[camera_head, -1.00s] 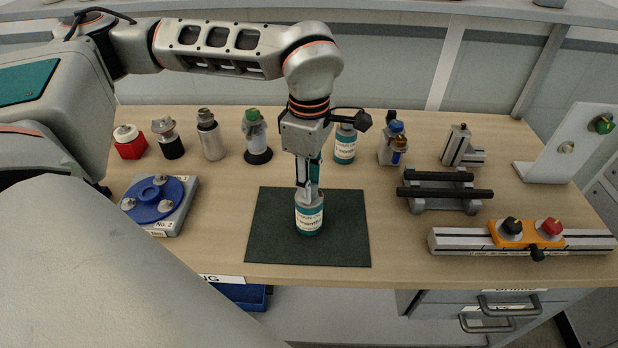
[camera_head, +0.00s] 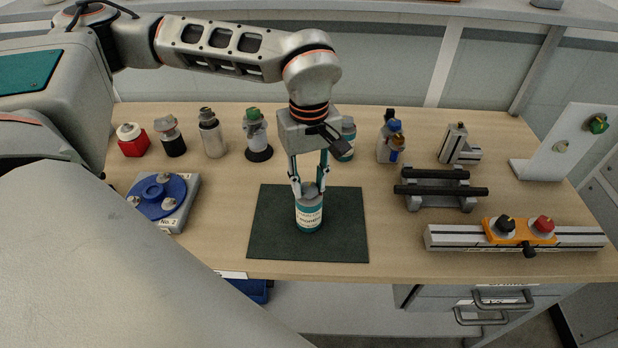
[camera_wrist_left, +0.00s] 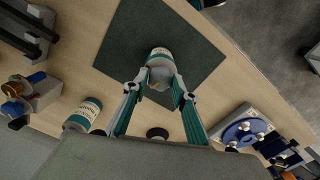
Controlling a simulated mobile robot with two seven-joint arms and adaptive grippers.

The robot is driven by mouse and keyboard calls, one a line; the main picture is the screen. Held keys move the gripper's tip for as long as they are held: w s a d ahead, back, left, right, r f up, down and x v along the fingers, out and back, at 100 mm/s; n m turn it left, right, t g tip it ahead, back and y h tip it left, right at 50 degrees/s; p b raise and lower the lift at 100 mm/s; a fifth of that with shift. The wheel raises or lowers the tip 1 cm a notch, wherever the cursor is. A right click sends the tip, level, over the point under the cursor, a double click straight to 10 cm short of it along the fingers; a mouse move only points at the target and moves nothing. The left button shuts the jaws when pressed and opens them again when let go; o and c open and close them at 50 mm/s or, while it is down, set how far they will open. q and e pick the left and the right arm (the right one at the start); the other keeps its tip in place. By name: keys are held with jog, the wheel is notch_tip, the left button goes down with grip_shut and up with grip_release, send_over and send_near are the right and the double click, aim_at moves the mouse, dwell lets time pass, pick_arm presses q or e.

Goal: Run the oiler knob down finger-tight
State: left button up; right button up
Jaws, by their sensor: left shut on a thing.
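The oiler looks to be the teal bottle with a white label (camera_head: 309,213), standing upright on the dark green mat (camera_head: 268,225). It has a grey knob (camera_head: 309,191) on top. My left gripper (camera_head: 309,188) points down from above, with one finger on each side of the knob, and is shut on it. In the left wrist view the grey knob (camera_wrist_left: 160,76) sits between the fingertips and the bottle's label (camera_wrist_left: 160,53) shows beyond it. The knob's thread and the seam under it are hidden. My right gripper is not in view.
A blue round fixture (camera_head: 160,195) stands left of the mat. Several bottles line the back, one teal bottle (camera_head: 347,140) close behind my gripper. A grey stand with black bars (camera_head: 440,190) and an orange-carriage rail (camera_head: 520,233) stand right. The mat around the bottle is clear.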

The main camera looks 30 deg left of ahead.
aim_at(309, 187)
pick_arm(q)
jog(key=shift+m, duration=0.6)
jog(key=o, duration=1.1)
notch_tip(309, 187, up, 12)
jog(key=shift+r, duration=0.1)
dwell(0.3)
